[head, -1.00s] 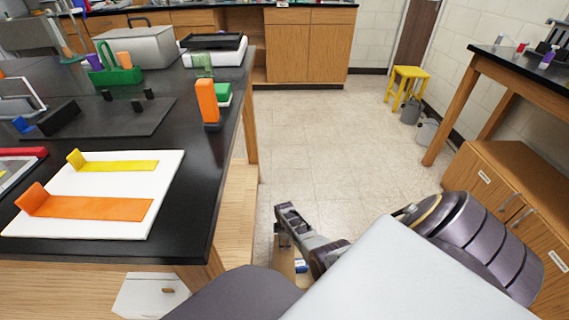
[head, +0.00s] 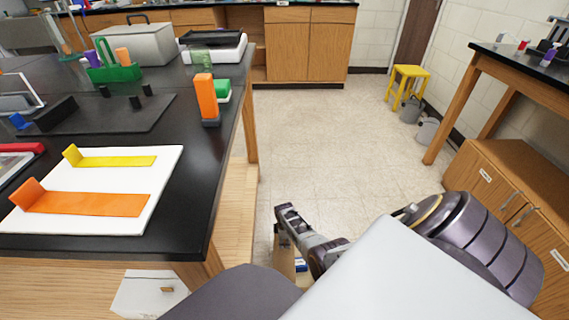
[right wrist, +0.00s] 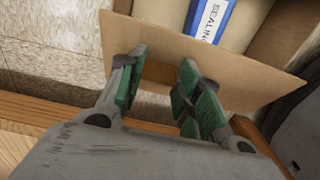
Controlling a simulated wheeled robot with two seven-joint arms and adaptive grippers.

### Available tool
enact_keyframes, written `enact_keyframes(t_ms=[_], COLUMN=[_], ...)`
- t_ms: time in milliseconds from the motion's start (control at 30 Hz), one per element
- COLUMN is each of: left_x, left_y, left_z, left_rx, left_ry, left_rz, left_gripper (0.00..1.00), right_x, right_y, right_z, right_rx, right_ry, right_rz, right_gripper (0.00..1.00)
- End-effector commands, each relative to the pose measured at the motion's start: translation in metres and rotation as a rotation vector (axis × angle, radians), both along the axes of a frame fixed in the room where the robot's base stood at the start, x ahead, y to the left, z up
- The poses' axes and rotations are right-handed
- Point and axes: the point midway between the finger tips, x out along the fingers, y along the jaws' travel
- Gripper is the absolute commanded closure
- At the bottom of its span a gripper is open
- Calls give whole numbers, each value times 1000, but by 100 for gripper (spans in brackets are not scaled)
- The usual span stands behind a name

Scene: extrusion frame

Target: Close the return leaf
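A brown cardboard flap (right wrist: 225,62) stands across the right wrist view, in front of an open carton. I take it to be the return leaf, but no label on it confirms this. My right gripper (right wrist: 162,62) has its two green-padded fingers apart, with a gap between them. Its fingertips overlap the flap in the picture; I cannot tell whether they touch it. In the head view my right gripper (head: 283,219) points down and away, low beside the bench. Part of the cardboard (head: 284,256) shows under it. My left gripper is not in view.
A blue-and-white item (right wrist: 210,18) lettered "SEALING" lies in the carton. The black-topped bench (head: 190,195) is at the left, carrying a white board (head: 115,178) and racks. A wooden cabinet (head: 500,180) stands at the right. The floor (head: 320,150) between is clear.

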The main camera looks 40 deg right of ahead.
Motion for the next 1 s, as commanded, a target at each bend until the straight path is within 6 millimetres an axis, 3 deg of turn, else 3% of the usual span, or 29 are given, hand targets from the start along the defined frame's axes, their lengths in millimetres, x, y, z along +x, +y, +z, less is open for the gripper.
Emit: enact_keyframes(t_ms=[167,1000], left_x=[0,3], left_y=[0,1], left_z=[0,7], left_rx=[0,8], left_ry=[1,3], left_rz=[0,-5], left_gripper=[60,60], right_x=[0,-9], right_y=[0,-6], right_z=[0,-12], right_rx=[0,134], right_ry=[0,-107], right_rz=[0,0], right_gripper=[100,100])
